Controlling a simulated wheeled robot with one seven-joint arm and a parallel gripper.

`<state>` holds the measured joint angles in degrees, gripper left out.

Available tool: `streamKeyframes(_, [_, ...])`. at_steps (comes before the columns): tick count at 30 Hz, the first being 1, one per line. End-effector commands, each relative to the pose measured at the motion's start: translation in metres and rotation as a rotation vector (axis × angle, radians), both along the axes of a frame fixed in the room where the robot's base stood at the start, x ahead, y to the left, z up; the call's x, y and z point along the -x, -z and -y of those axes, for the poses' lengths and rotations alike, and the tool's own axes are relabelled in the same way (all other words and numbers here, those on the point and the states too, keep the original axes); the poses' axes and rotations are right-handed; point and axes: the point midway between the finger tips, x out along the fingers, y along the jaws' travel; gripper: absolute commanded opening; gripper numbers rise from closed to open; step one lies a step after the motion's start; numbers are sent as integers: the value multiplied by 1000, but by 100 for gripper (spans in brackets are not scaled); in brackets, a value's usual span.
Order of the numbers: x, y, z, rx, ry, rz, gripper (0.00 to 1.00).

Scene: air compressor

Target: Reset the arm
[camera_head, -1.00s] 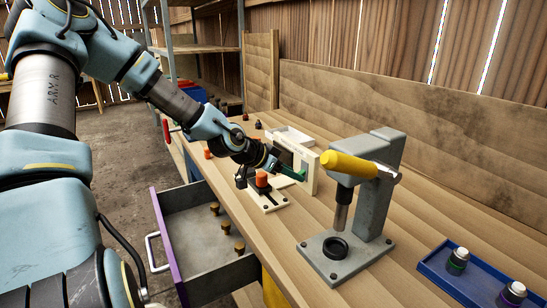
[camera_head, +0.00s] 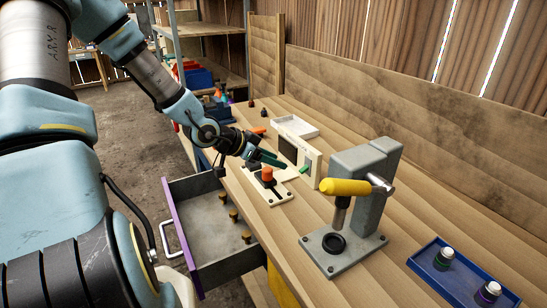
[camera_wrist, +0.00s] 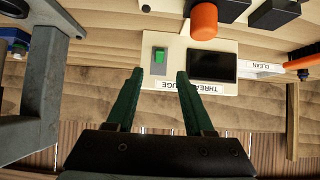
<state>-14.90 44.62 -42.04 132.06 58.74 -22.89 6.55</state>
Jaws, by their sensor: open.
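My gripper (camera_head: 268,158) is open and empty above the workbench, behind and over the small cream fixture with an orange knob (camera_head: 267,174). In the wrist view its two green fingers (camera_wrist: 158,100) are spread apart. Between and beyond them is the cream gauge panel (camera_wrist: 222,52) with a green switch (camera_wrist: 159,55) and a dark screen (camera_wrist: 209,66). The panel's label reads upside down, partly covered by a finger. The orange knob (camera_wrist: 204,20) shows at the top of the wrist view. My arm comes in from the upper left in the head view.
A grey press (camera_head: 368,200) with a yellow handle (camera_head: 345,187) stands on the bench (camera_head: 300,265) to the right. A blue tray (camera_head: 424,262) holds capped bottles. An open drawer (camera_head: 190,240) with brass pieces juts out in front. A white tray (camera_head: 299,127) lies behind the panel.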

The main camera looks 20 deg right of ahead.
Motion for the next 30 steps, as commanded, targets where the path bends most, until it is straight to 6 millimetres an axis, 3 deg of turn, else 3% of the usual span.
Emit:
streamKeyframes(9, [0,1,-1,-5,-3,0,52])
streamKeyframes(13, [-3,13,-21,-92,-58,-22,52])
streamKeyframes(16, [-8,29,-62,-241,-175,-63,52])
streamKeyframes(18, [-10,35,-101,-361,-298,-105,52])
streamKeyframes(24, [12,19,-211,-592,-715,-271,52])
streamKeyframes(27, [36,4,-246,-621,-909,-374,52])
streamKeyframes(30, [60,-9,-265,-610,-1056,-477,52])
